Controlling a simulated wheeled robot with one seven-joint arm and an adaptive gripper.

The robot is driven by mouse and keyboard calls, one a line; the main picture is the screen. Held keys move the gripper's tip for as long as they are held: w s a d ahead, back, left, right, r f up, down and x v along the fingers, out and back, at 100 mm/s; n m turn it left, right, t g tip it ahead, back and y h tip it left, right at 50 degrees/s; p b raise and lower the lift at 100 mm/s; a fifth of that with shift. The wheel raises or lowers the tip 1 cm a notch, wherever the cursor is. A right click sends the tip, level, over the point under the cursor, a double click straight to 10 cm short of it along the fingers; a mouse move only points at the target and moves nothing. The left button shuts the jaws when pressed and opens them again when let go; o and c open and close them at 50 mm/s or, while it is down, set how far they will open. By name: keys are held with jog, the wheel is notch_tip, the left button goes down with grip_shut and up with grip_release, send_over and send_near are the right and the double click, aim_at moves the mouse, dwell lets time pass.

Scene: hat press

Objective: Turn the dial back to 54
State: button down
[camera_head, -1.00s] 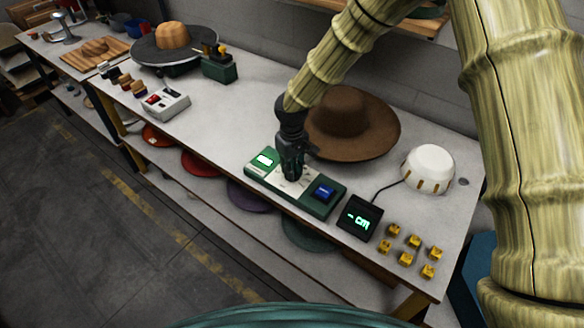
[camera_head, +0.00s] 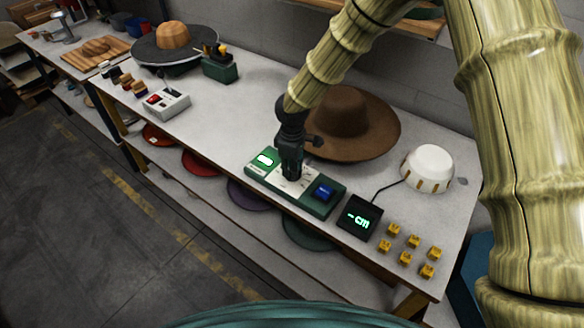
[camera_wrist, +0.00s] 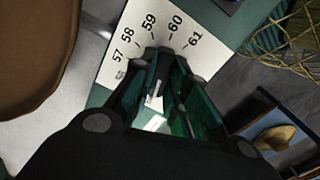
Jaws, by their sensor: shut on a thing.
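The dial's white scale plate (camera_head: 303,188) sits in the middle of a green control box (camera_head: 318,206) on the bench. My gripper (camera_head: 291,178) points down over this plate and is shut on the dial's knob, which its fingers mostly hide. In the wrist view, the plate (camera_wrist: 133,32) shows the numbers 57, 58, 59, 60 and 61 around my gripper (camera_wrist: 160,90). A pale strip shows between the fingers. The 54 mark is not visible, and I cannot tell which number the dial points at.
On the same box are a lit green screen (camera_head: 265,160) and a blue switch (camera_head: 323,192). A black display (camera_head: 360,217) reading "- cm" stands to the right. A brown hat (camera_head: 350,125) lies close behind my gripper. Several yellow blocks (camera_head: 405,258) lie at the right.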

dwell(0.3)
jog(key=c, duration=1.4)
grip_release()
notch_tip(320, 180, up, 12)
